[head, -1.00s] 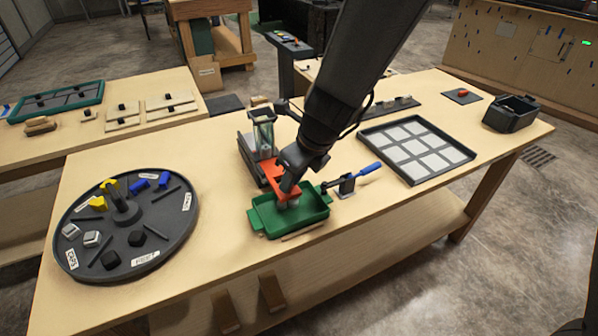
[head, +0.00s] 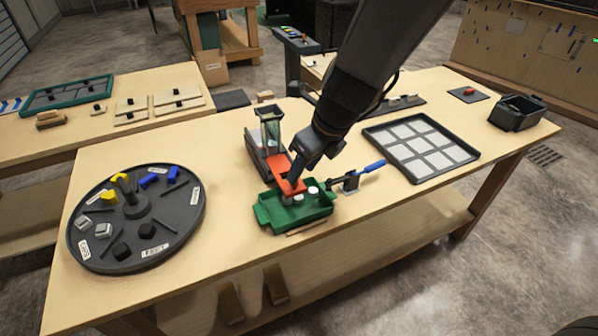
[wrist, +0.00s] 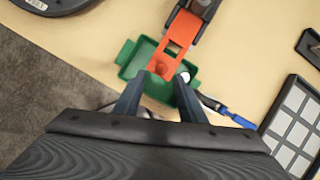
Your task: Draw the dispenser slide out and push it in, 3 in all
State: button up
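The dispenser (head: 257,155) has a dark base and a clear hopper (head: 270,133). Its orange slide (head: 284,173) sticks out over the green tray (head: 264,215). In the wrist view, the slide (wrist: 182,30) ends in a round orange knob (wrist: 160,68). White pieces (head: 313,190) lie in the tray; one shows in the wrist view (wrist: 184,77) beside the right finger. My gripper (wrist: 163,80) is over the tray at the slide's outer end. Its fingers are apart, with the knob just beyond and between the tips; I see no clear contact.
A blue-handled tool (head: 370,167) on a stand is close right of the tray. A grid tray (head: 463,157) lies farther right. A round dark turntable (head: 180,225) with coloured parts stands at the left. Bare tabletop lies between turntable and dispenser.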

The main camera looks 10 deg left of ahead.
jog(key=shift+v, duration=1.65)
